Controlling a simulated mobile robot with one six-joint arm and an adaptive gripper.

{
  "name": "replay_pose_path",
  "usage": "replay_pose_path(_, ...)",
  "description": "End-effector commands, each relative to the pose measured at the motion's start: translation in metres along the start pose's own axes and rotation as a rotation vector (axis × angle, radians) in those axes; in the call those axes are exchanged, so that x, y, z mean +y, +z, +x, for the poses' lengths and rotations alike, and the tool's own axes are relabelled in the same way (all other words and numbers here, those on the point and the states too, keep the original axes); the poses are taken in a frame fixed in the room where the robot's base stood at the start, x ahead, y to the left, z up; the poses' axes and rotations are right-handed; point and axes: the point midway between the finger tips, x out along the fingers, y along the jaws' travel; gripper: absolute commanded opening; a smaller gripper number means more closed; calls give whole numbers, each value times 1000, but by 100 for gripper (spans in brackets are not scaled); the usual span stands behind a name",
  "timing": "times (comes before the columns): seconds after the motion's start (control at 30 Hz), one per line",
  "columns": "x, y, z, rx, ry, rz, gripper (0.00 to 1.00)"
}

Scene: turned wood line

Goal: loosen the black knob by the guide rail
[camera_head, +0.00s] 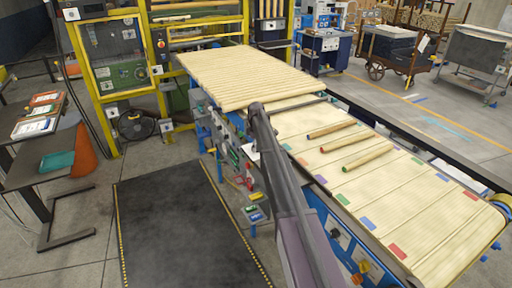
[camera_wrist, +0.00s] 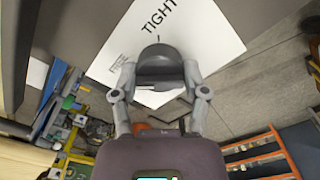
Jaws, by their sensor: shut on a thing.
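In the wrist view a dark grey-black knob (camera_wrist: 160,60) with a rounded top sits between the two fingers of my gripper (camera_wrist: 160,76). The fingers touch it from both sides, and the gripper is shut on it. A white card (camera_wrist: 215,45) lies behind the knob, with the word TIGHT printed on it and a small pointer mark by the knob's top. In the head view my arm reaches up to the near side of the conveyor (camera_head: 345,185); the knob and fingertips are hidden there. A dark bar (camera_head: 300,106) crosses the belt near the arm's upper end.
Several turned wooden rods (camera_head: 352,142) lie on the belt, and many more are packed side by side (camera_head: 245,75) at its far end. Coloured marks line the belt edges. A black floor mat (camera_head: 185,225) is clear. An orange-framed rack (camera_wrist: 262,150) shows in the wrist view.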

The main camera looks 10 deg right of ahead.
Motion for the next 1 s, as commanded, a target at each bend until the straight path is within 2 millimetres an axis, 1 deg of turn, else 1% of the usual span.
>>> replay_pose_path(0.4,-1,-1,0,1,-2,-11,11)
replay_pose_path(0.43,-1,-1,0,1,-2,-11,67)
replay_pose_path(0.47,-1,-1,0,1,-2,-11,76)
replay_pose_path(0.5,-1,0,0,1,-2,-11,88)
replay_pose_path(0.53,-1,0,0,1,-2,-10,93)
replay_pose_path(1.0,0,0,0,0,0,-5,93)
